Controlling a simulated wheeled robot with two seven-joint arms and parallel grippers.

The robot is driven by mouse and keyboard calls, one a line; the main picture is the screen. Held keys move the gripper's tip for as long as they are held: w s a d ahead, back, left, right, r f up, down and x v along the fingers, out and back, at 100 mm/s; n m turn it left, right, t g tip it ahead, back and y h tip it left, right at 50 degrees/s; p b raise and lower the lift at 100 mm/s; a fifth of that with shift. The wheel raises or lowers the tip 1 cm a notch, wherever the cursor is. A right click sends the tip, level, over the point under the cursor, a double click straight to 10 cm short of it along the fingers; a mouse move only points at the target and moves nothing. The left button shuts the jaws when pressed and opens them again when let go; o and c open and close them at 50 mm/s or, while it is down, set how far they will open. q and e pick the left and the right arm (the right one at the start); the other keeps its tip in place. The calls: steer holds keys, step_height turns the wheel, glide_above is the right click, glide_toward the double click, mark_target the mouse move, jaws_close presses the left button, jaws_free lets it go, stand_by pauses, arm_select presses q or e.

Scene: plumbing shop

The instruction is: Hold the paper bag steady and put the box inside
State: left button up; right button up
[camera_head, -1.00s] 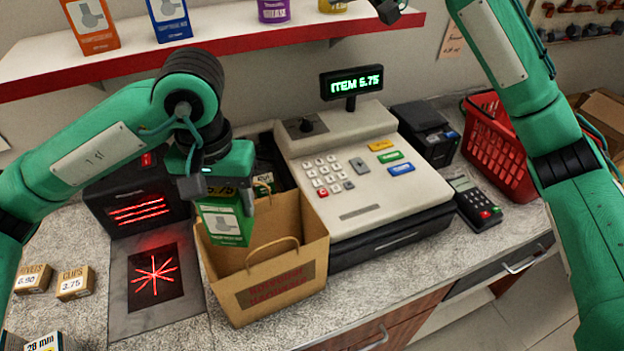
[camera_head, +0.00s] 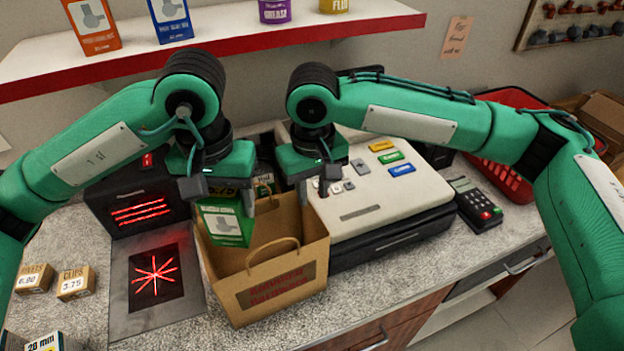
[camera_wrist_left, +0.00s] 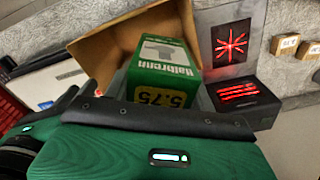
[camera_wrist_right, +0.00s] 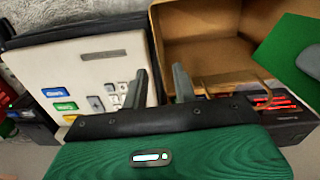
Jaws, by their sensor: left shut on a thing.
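The brown paper bag (camera_head: 285,292) stands upright and open on the counter, with its handle loop showing. The green and white box (camera_head: 224,222) hangs in the bag's mouth, its top held by my left gripper (camera_head: 220,194). In the left wrist view the box (camera_wrist_left: 163,62) shows against the bag's open inside; how far its lower end reaches is unclear. My right gripper (camera_head: 316,190) is at the bag's right rim. In the right wrist view its fingers (camera_wrist_right: 160,86) are apart, one on each side of the bag's wall (camera_wrist_right: 157,52), not visibly clamped.
The cash register (camera_head: 365,195) stands close right of the bag, with a card terminal (camera_head: 474,203) beyond. A scanner plate (camera_head: 150,312) lies to the left, and small boxes (camera_head: 75,283) sit further left. A red-edged shelf (camera_head: 240,38) runs above.

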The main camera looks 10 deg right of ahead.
mark_target(313, 223)
step_height(313, 223, down, 10)
steer(key=shift+f, duration=0.15)
steer(key=shift+c, duration=0.5)
jaws_close()
